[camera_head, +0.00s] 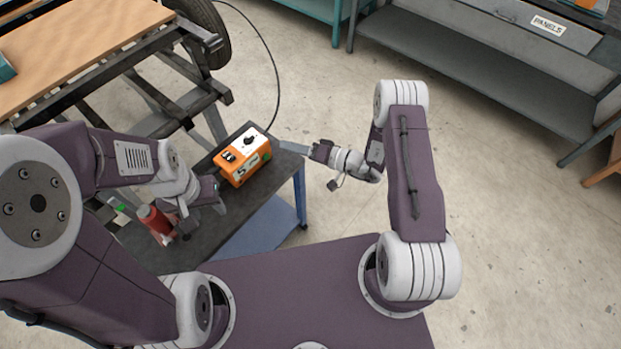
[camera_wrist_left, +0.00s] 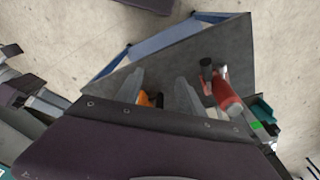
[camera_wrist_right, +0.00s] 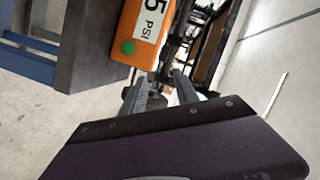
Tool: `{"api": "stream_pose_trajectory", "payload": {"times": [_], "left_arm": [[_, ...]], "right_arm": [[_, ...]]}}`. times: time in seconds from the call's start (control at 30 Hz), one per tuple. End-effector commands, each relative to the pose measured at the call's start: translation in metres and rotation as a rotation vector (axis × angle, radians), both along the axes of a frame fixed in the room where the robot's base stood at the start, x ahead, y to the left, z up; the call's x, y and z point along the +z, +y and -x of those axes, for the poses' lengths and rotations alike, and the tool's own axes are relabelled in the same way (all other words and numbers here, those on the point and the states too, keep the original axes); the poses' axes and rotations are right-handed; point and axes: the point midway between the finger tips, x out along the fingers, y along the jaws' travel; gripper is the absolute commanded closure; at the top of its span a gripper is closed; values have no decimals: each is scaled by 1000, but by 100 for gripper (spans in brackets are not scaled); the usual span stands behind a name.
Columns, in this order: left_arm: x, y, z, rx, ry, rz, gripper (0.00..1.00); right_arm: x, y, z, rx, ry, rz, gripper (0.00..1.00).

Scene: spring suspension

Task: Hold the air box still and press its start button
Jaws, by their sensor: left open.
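The air box (camera_head: 228,170) is an orange box with a black knob on top, standing on the dark cart top. In the right wrist view the air box (camera_wrist_right: 128,12) shows a "5 PSI" label and a round green button (camera_wrist_right: 128,47) on one face. My left gripper (camera_head: 221,205) is open beside the box, on its near left side. In the left wrist view, a bit of orange shows between the open fingers (camera_wrist_left: 158,78). My right gripper (camera_head: 286,146) is to the right of the box, fingers apart and empty (camera_wrist_right: 160,78), with the green button just beyond them.
A black hose (camera_head: 276,75) runs from behind the box. A wheel (camera_head: 208,32) and dark metal frame stand behind. Open floor lies to the right.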

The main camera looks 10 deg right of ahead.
Motion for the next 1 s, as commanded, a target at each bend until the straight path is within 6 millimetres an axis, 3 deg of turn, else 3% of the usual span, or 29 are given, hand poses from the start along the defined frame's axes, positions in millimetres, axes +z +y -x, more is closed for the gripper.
{"api": "stream_pose_trajectory", "payload": {"times": [0.03, 0.1, 0.2, 0.3, 0.5, 0.6, 0.77, 1.0], "left_arm": [[-6, 0, 0, 0, 0, 0, 55], [-9, 0, 0, 0, 0, 0, 55], [-11, 0, 0, 0, 0, 0, 55], [-13, 0, 0, 0, 0, 0, 55], [-12, 0, 0, 2, 0, 0, 0], [-12, 0, 0, 62, 2, 6, 0], [-9, 0, 2, 432, 30, 40, 0], [18, -2, -62, 1227, 2, 141, 0]], "right_arm": [[-22, -2, 8, -8, 37, -7, 64], [-42, -5, 17, -21, 81, -17, 64], [-60, -7, 27, -34, 124, -28, 64], [-65, -11, 29, -42, 132, -30, 64], [-63, -10, 28, -41, 131, -30, 64], [-63, -10, 28, -41, 131, -30, 64], [-62, -10, 28, -40, 131, -29, 64], [-62, -10, 28, -40, 131, -29, 64]]}}
